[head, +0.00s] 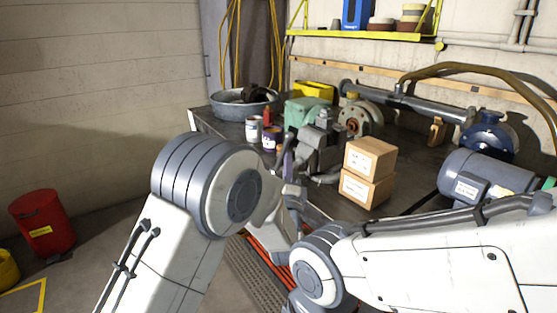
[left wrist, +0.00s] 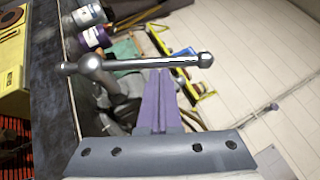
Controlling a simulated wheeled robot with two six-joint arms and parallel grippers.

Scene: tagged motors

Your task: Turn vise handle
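The grey vise (head: 322,145) stands at the near edge of the dark workbench in the head view. In the left wrist view its handle, a metal bar (left wrist: 185,61) with round ends, lies nearly level across the picture, with its screw end (left wrist: 88,62) at the left. My left gripper (head: 287,158) is beside the vise, in front of the bench. Its purple fingers (left wrist: 160,74) are together, with their tips right at the bar. I cannot tell whether they touch it; no bar shows between them. My right gripper is not seen; only my right arm shows.
Two stacked cardboard boxes (head: 366,172) stand right of the vise. Cans (head: 253,129), a metal basin (head: 243,104) and a green case (head: 305,112) are on the left and behind. A blue-grey motor (head: 484,176) lies at the right. A red bin (head: 42,222) stands on the floor.

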